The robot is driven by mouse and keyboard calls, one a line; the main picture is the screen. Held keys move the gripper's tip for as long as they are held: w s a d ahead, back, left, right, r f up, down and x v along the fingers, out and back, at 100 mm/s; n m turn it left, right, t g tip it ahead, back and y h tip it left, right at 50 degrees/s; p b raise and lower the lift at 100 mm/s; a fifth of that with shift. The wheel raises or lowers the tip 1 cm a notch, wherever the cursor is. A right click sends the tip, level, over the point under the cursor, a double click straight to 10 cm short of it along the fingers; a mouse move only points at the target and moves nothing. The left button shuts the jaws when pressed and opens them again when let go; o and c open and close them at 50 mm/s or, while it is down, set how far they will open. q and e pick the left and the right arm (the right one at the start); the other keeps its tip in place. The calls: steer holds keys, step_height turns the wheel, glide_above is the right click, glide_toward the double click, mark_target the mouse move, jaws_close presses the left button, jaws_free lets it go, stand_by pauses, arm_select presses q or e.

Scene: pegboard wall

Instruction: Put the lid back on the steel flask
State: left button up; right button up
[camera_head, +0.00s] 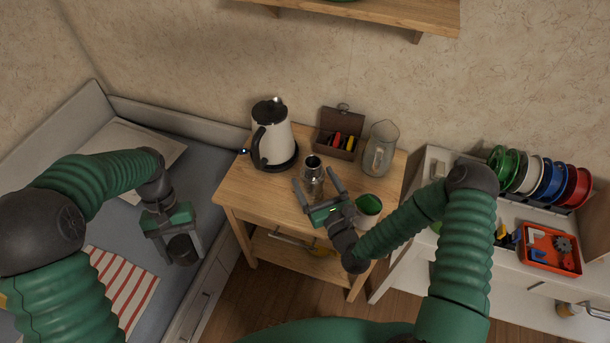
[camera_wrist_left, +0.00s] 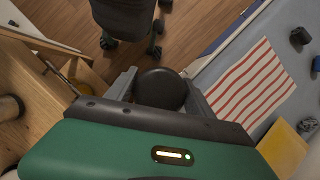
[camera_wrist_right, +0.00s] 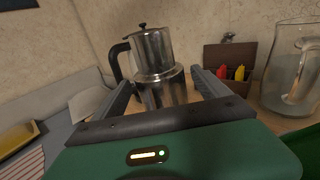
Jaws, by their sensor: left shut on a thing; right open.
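The steel flask (camera_head: 312,180) stands upright and open-mouthed on the small wooden table. My right gripper (camera_head: 318,187) is open, with one finger on each side of the flask. In the right wrist view the flask (camera_wrist_right: 164,92) shows between the fingers, apparently not gripped. My left gripper (camera_head: 180,240) is shut on a dark round lid (camera_head: 183,248), held to the left of the table, above the bed's edge. The lid also shows between the fingers in the left wrist view (camera_wrist_left: 161,89).
A kettle (camera_head: 272,135) stands behind the flask to the left. A bed lies left; a white unit with spools (camera_head: 548,180) stands right.

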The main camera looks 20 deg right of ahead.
steer(key=s+d, duration=0.1)
steer(key=s, duration=0.9)
steer(key=shift+d+b, duration=0.25)
steer(key=shift+b, duration=0.15)
step_height(320, 180, down, 7)
steer(key=s+n+g, duration=0.2)
steer(key=n+g, duration=0.8)
steer(key=n, duration=1.2)
steer(key=s+d+r+n+g+h, duration=0.1)
steer(key=s+r+n+g+h, duration=0.1)
steer(key=s+r+n+g, duration=0.3)
steer(key=s+r+n, duration=0.3)
steer(key=r+n, duration=0.3)
steer(key=n, duration=0.1)
steer(key=shift+s+d+h, duration=0.25)
steer(key=shift+d+h, duration=0.05)
